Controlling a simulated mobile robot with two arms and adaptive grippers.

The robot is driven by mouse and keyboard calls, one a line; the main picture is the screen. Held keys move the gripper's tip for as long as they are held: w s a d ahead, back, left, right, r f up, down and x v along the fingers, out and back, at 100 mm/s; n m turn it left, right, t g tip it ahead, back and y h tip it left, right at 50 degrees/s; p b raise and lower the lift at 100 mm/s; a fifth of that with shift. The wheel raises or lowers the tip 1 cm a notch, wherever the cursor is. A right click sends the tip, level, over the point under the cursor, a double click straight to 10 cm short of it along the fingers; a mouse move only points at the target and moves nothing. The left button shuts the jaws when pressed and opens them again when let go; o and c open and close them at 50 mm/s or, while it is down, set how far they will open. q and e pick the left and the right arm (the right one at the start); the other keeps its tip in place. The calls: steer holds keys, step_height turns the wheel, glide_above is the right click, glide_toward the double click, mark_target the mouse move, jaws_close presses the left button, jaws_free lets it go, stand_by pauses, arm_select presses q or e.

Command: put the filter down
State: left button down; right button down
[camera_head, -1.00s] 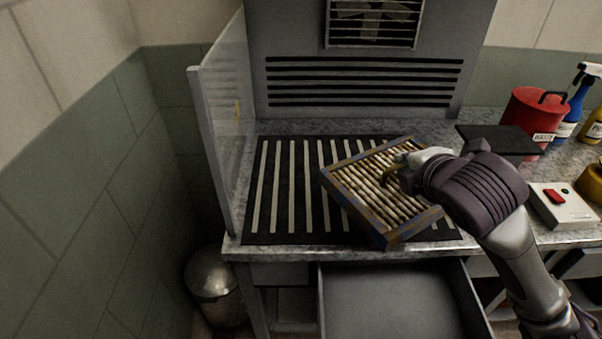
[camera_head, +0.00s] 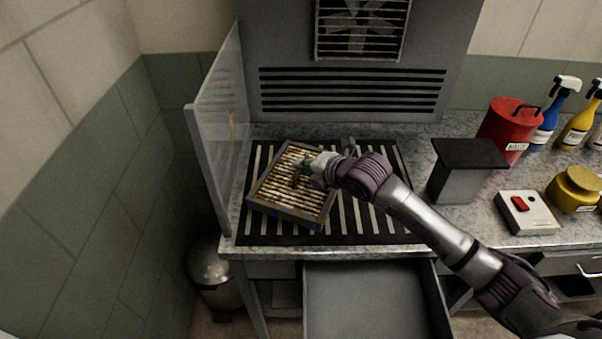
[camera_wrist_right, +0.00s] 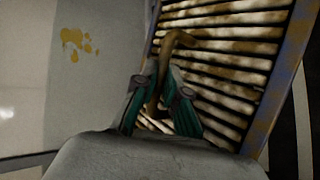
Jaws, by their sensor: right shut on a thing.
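The filter (camera_head: 282,203) is a square, pleated panel with a blue-grey frame and brown stains. In the head view it is over the left part of the slatted black grate (camera_head: 377,213), turned at an angle. I cannot tell whether it touches the grate. My right gripper (camera_head: 308,172) is shut on the filter's brown handle, near its right side. In the right wrist view the teal fingers (camera_wrist_right: 161,101) close around the curved handle (camera_wrist_right: 168,62), with the filter's pleats (camera_wrist_right: 225,48) behind. My left gripper is not in view.
A clear side panel (camera_head: 222,115) with a yellow stain stands left of the grate. An open drawer (camera_head: 375,300) is below the counter's front. A grey bin with a black top (camera_head: 468,154), a red can (camera_head: 508,128) and a switch box (camera_head: 527,213) stand to the right.

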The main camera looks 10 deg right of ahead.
mark_target(304, 178)
steer(key=shift+x, duration=1)
steer(key=shift+w+f, duration=0.15)
steer(key=shift+f, duration=0.05)
step_height(304, 178, down, 3)
steer(key=shift+f+p, duration=0.1)
steer(key=shift+p, duration=0.6)
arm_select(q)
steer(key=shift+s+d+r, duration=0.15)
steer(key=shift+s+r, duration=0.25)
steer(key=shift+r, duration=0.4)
arm_select(e)
steer(key=shift+f, duration=0.15)
steer(key=shift+f, duration=0.1)
steer(key=c, duration=1.2)
jaws_free()
